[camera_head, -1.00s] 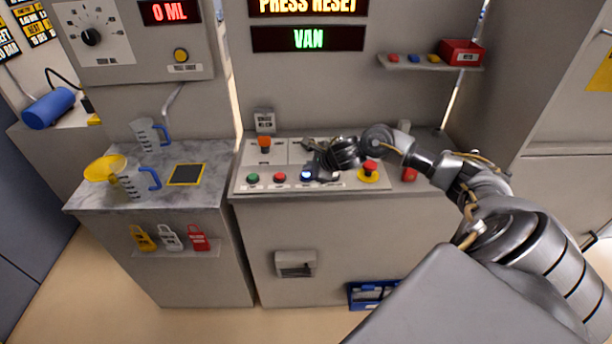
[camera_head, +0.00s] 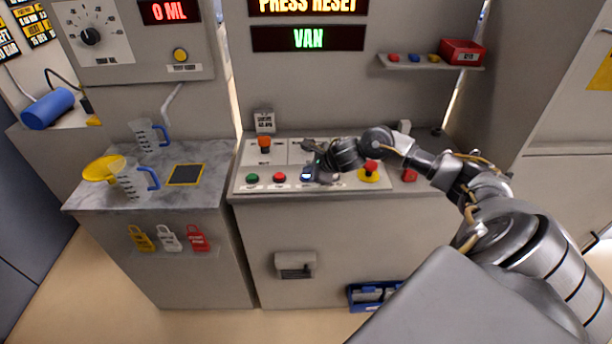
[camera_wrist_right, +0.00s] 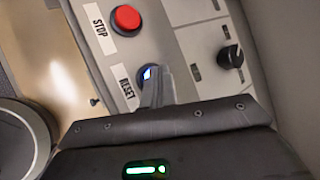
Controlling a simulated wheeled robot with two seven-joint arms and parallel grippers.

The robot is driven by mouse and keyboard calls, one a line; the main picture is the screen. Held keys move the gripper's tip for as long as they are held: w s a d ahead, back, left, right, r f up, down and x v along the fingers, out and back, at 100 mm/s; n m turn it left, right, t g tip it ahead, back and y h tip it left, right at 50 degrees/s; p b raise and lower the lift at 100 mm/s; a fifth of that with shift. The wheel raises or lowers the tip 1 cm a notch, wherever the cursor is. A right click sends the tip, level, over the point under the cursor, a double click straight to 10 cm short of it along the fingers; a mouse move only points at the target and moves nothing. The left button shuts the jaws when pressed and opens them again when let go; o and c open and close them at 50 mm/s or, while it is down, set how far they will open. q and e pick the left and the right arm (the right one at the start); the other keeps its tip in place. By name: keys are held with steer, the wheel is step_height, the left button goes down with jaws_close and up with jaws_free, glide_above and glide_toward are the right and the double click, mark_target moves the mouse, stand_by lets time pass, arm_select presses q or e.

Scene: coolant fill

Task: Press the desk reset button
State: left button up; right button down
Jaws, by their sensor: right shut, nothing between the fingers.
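The reset button (camera_head: 306,176) glows blue-white on the sloped desk panel (camera_head: 350,184), right of the red stop button (camera_head: 279,178). In the right wrist view, the lit reset button (camera_wrist_right: 148,73) sits beside its RESET label (camera_wrist_right: 125,85), partly hidden by my fingers. My right gripper (camera_head: 308,168) is shut and empty, with its fingertips at the button. In the right wrist view, the closed fingertips (camera_wrist_right: 155,80) overlap the button's edge; I cannot tell whether they touch or press it. My left gripper is not in view.
A green button (camera_head: 252,178), an orange knob (camera_head: 264,143) and a yellow-based red emergency button (camera_head: 369,171) are on the same panel. A black knob (camera_wrist_right: 230,57) lies close to the fingers. Jugs (camera_head: 133,180) stand on the left counter.

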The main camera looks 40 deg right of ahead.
steer(key=shift+f, duration=0.2)
stand_by(0.5)
steer(key=shift+r+p, duration=0.35)
steer(key=shift+r, duration=0.65)
steer(key=shift+r+p, duration=1.65)
steer(key=shift+r, duration=0.85)
steer(key=shift+f, duration=0.1)
